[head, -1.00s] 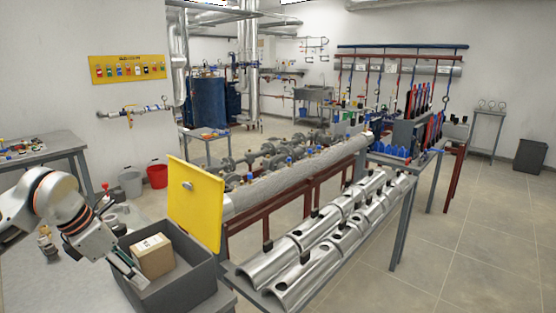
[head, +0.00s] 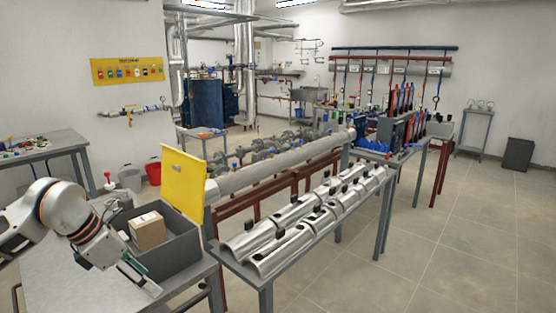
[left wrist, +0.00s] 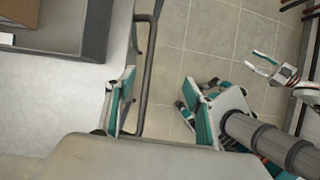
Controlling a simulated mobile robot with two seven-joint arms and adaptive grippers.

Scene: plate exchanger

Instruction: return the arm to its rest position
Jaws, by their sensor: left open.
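My left arm (head: 70,215) comes in from the left in the head view. My left gripper (head: 143,278) points down and right, in front of the near wall of a grey bin. In the left wrist view the left gripper (left wrist: 160,110) has its two teal-padded fingers spread wide, with nothing between them. Another gripper, my right one (left wrist: 262,64), shows at the right of the left wrist view with its fingers apart and empty. It is not in the head view.
The grey bin (head: 180,258) holds a cardboard box (head: 148,232) and stands on a grey table (head: 70,285). Its yellow lid panel (head: 183,183) stands up behind. A bench with silver half-shells (head: 300,225) is to the right. Open floor (head: 450,250) lies beyond.

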